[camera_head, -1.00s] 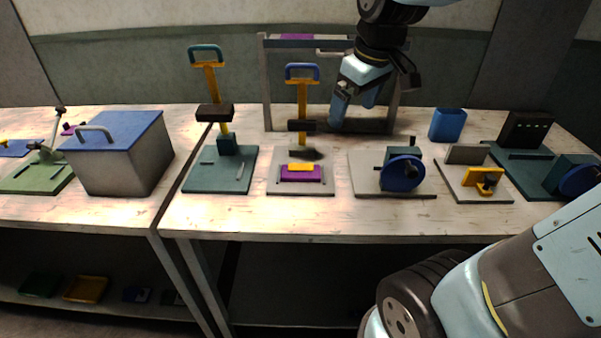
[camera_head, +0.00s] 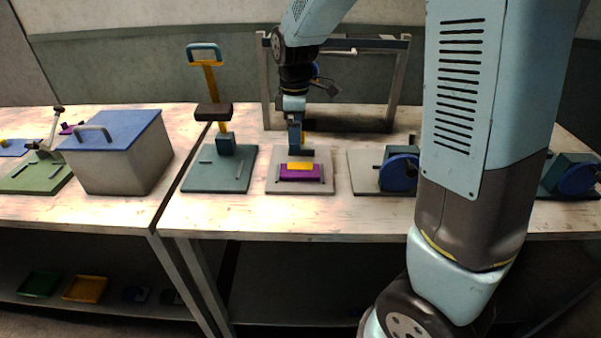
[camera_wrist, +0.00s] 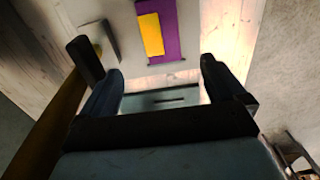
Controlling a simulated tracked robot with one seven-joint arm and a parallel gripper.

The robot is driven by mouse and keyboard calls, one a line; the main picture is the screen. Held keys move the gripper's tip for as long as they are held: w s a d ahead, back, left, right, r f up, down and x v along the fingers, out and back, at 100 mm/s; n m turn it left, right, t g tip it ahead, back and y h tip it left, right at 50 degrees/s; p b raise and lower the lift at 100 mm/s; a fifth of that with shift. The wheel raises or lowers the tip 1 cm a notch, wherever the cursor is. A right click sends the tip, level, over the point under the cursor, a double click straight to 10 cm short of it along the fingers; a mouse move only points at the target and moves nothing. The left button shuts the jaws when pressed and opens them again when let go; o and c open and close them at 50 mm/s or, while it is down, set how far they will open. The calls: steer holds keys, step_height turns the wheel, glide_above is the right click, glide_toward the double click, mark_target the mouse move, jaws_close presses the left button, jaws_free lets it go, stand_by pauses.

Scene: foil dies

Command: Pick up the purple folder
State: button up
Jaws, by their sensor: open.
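The purple flat piece (camera_head: 301,175), which I take to be the folder, lies on a light grey plate (camera_head: 273,185) on the table. A yellow block (camera_head: 299,166) rests on its rear part. In the wrist view the purple piece (camera_wrist: 168,30) and the yellow block (camera_wrist: 150,35) show at the top, beyond the fingertips. My gripper (camera_head: 297,138) is just behind and above the yellow block in the head view. In the wrist view my gripper (camera_wrist: 162,75) is open with nothing between its fingers. The press lever behind the plate is mostly hidden by my arm.
A teal press (camera_head: 228,142) with a tall yellow lever stands close on the left. A grey frame (camera_head: 266,90) stands behind. A blue-wheeled device (camera_head: 399,174) is to the right. A blue-lidded box (camera_head: 118,165) sits further left. My arm hides much of the right side.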

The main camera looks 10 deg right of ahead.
glide_above(294, 169)
steer(key=f, duration=0.5)
steer(key=shift+s+d+f, duration=0.1)
steer(key=shift+d+f, duration=0.1)
steer(key=shift+d, duration=0.05)
steer(key=shift+a+f, duration=0.2)
steer(key=shift+f, duration=2.45)
steer(key=shift+c, duration=0.5)
steer(key=c, duration=1.2)
steer(key=shift+o, duration=0.2)
steer(key=shift+r, duration=0.6)
steer(key=shift+s+r, duration=0.2)
steer(key=shift+r, duration=1.05)
steer(key=s+d+r, duration=0.2)
steer(key=s+r, duration=0.7)
steer(key=s, duration=0.4)
steer(key=shift+s+d+r, duration=0.2)
steer(key=shift+s, duration=0.1)
